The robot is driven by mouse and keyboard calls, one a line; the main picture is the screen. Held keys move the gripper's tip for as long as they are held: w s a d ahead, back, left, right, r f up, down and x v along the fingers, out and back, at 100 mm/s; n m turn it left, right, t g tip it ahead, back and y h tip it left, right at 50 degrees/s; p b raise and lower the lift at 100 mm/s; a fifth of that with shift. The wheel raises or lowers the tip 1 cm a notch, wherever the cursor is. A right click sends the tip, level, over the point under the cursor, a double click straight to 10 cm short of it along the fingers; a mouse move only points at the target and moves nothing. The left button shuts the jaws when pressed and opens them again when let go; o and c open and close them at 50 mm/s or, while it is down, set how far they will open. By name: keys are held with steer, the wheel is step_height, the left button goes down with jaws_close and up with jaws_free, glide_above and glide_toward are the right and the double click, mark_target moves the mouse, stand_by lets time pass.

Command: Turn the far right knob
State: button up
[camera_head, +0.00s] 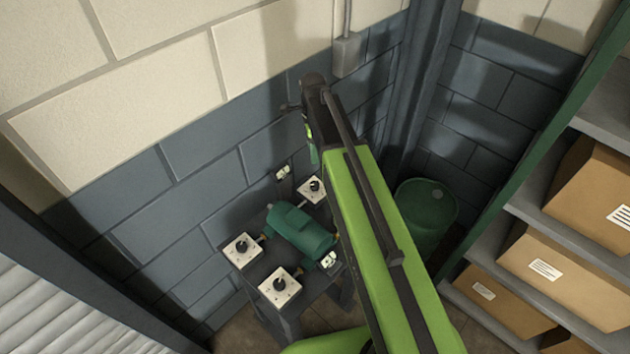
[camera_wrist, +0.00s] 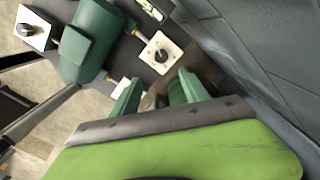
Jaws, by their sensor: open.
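The far right knob (camera_head: 314,187) is a black knob on a square white plate at the back right of the dark stand, beside the green motor. It also shows in the wrist view (camera_wrist: 161,56), just beyond my fingertips, with a gap between. My gripper (camera_head: 311,150) appears above and behind this knob in the head view, largely side-on. In the wrist view its two green fingers (camera_wrist: 155,90) are spread apart with nothing gripped. Two more such knobs are a left one (camera_head: 241,248) and a front one (camera_head: 280,285).
The green motor (camera_head: 300,230) sits among the knobs. Small white fittings stand at the wall side (camera_head: 283,173) and front right (camera_head: 328,260). The block wall (camera_head: 205,170) is close behind. A green barrel (camera_head: 427,205) and shelves with boxes (camera_head: 555,270) are at right.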

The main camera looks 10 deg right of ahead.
mark_target(314, 185)
steer(key=f+b, duration=1.7)
steer(key=shift+d+f+b, duration=0.25)
steer(key=shift+f+b, duration=0.05)
steer(key=shift+r, duration=0.1)
steer(key=shift+c, duration=0.5)
jaws_close()
steer(key=shift+a, duration=0.3)
steer(key=shift+d, duration=0.25)
